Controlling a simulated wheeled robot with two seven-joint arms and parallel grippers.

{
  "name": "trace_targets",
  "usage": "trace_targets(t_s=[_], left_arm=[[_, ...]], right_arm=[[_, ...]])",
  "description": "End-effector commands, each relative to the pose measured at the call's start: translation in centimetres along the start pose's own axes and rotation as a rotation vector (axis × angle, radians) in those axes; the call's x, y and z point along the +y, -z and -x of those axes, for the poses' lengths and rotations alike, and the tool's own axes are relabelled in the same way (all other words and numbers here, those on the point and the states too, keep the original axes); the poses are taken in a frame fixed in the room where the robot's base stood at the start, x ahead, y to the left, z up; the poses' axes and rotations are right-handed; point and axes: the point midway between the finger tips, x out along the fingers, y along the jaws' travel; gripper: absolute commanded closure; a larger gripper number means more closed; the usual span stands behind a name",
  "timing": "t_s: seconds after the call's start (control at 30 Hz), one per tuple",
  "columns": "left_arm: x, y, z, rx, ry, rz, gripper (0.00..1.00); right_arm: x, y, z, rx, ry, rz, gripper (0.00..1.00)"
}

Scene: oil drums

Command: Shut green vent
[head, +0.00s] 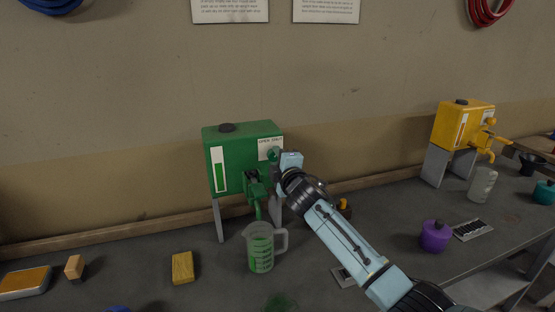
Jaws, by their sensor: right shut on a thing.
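A green oil drum (243,160) stands on metal legs against the wall in the head view. Its vent knob (272,154) is on the right of its front, under a small white label. My right gripper (281,160) is at that knob, shut on it; its fingers and part of the knob are hard to make out. A green tap (257,190) sits lower on the drum's front. A clear measuring jug (261,247) with green liquid stands below the tap. My left gripper is not in view.
A yellow drum (463,126) with a tap stands at the right, a clear cup (482,184) below it. A purple pot (435,235), a yellow block (182,267), a wooden block (74,267) and a tray (24,282) are on the bench. My right forearm crosses the bench's middle.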

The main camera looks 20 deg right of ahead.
Motion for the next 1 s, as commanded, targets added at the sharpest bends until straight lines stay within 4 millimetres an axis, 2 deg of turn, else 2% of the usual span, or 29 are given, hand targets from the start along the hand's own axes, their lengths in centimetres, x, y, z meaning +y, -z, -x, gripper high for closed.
trace_targets(t_s=[0.6, 0.63, 0.77, 0.8, 1.0], left_arm=[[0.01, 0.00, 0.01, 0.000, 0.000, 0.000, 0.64], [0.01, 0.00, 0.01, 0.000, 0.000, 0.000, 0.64], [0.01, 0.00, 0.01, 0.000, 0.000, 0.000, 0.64], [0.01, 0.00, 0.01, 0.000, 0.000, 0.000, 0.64], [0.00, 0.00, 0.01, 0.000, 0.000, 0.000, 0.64]], right_arm=[[-0.05, -0.03, 0.00, -0.001, 0.001, -0.045, 0.93], [-0.05, -0.03, 0.00, -0.001, 0.001, -0.045, 0.69], [-0.04, -0.02, 0.00, -0.001, 0.001, -0.044, 0.52], [-0.04, -0.02, 0.00, -0.001, 0.001, -0.043, 0.49], [-0.03, 0.00, 0.00, 0.000, 0.000, -0.042, 0.49]])
